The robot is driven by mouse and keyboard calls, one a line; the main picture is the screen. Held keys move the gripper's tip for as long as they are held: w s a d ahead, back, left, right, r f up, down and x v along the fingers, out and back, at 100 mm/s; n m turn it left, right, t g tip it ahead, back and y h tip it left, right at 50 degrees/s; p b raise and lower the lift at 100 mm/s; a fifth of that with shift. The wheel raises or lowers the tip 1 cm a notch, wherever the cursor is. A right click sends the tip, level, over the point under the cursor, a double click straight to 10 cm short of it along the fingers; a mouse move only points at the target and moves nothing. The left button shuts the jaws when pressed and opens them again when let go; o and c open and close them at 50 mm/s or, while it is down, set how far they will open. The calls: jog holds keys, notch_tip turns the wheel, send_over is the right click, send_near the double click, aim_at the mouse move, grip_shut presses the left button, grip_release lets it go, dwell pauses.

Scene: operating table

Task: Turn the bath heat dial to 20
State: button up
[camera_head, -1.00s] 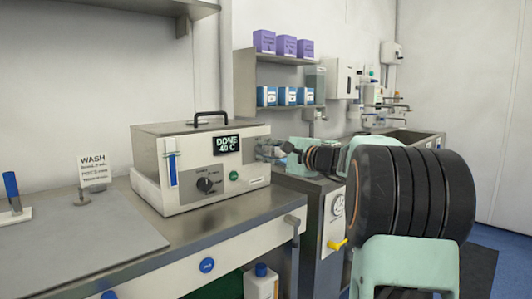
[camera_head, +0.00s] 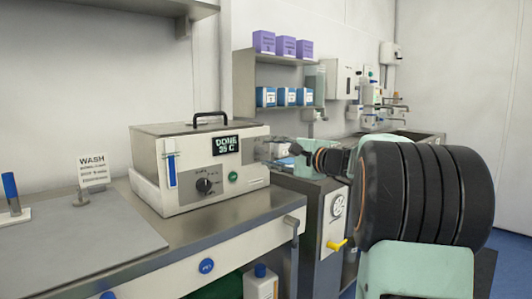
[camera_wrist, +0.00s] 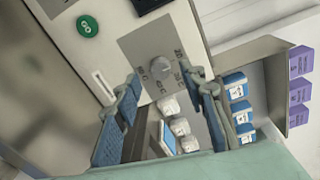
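The bath is a cream box (camera_head: 205,168) with a steel lid on the counter. Its display (camera_head: 226,145) reads DONE and what looks like 35 C. In the wrist view, a grey round dial (camera_wrist: 158,68) sits on a grey plate with temperature marks around it; its exact setting is too small to read. My gripper (camera_wrist: 163,79) is open, its two blue-padded fingers apart on either side of the dial in the picture. I cannot tell whether they touch it.
A WASH sign (camera_head: 93,169) stands at left. A shelf (camera_head: 290,110) with blue and purple boxes is behind. A yellow-handled valve (camera_head: 337,245) sits below my arm.

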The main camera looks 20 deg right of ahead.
jog(key=v, duration=0.9)
jog(key=shift+s, duration=0.1)
